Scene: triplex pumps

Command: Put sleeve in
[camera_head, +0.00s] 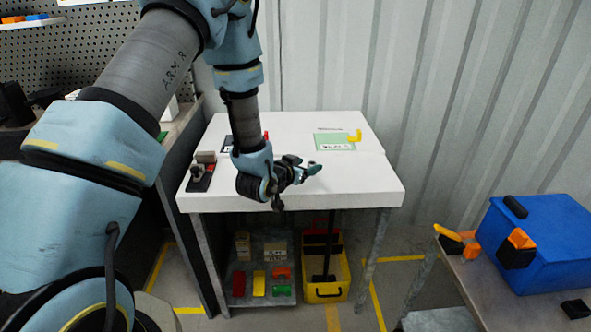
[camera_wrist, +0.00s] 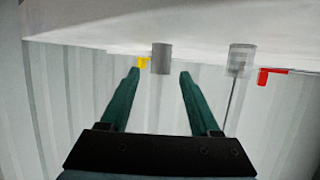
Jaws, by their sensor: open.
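My gripper (camera_head: 308,169) is low over the white table (camera_head: 367,181), near its middle front. In the wrist view, where the tabletop fills the upper edge, my gripper (camera_wrist: 160,72) has its two green fingers spread with nothing held between them. A solid grey cylinder (camera_wrist: 160,58), perhaps the sleeve, stands at the tabletop, centred in the gap near the fingertips and apart from both. A paler, see-through cylinder (camera_wrist: 242,54) with a thin rod is to its right. I cannot make out either cylinder in the head view.
A yellow piece (camera_head: 355,136) is by a green card (camera_head: 335,142) at the table's back right. A small device (camera_head: 201,172) stands at the left edge. A red piece (camera_wrist: 272,76) shows in the wrist view. A blue box (camera_head: 545,235) sits on another table at right.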

